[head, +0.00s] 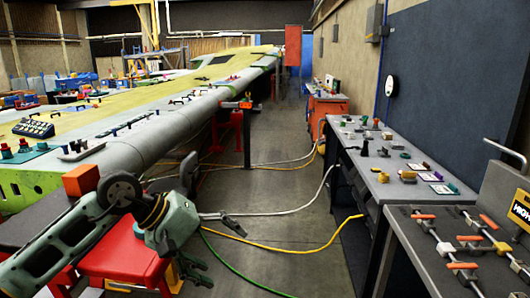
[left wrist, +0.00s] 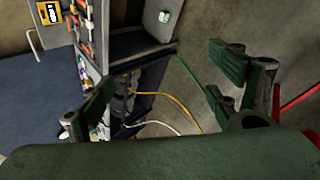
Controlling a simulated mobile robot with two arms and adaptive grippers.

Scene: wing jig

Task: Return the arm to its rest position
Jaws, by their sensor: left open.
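My left arm (head: 60,250) comes in from the lower left in the head view, beside the long wing. My left gripper (head: 212,243) is open and empty over the floor of the aisle, in front of a red stand. In the left wrist view the two dark green fingers of my left gripper (left wrist: 160,98) are spread wide with nothing between them. My right arm and gripper are in neither view.
The wing (head: 150,135) lies along the left on its jig. A red stand (head: 125,258) is close to my left arm. Workbenches with small parts (head: 400,165) line the right wall. Yellow (head: 290,248), white and green cables cross the otherwise open aisle floor.

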